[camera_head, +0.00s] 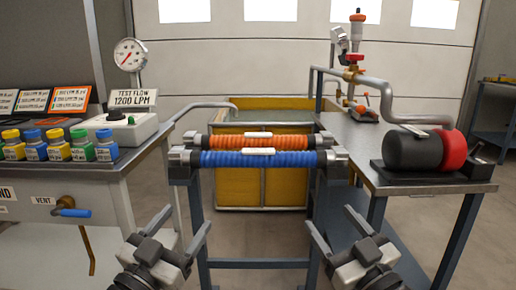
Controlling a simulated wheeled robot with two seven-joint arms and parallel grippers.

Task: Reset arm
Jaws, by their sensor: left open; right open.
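My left gripper (176,227) is at the lower left in the head view. Its two fingers are spread apart and nothing is between them. My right gripper (331,227) is at the lower right, also open and empty. Both grippers are low in front of the gap between the two benches, apart from everything else. An orange ribbed hose (225,141) and a blue ribbed hose (225,158) span this gap ahead of them, side by side, with dark and metal end fittings.
The left bench (140,150) carries small jars, a gauge (129,55) and a control box (126,127). The right bench (352,150) carries a black and red pump (412,149) and piping. A yellow tank (240,190) stands behind the hoses. A blue-handled vent valve (72,212) sticks out at left.

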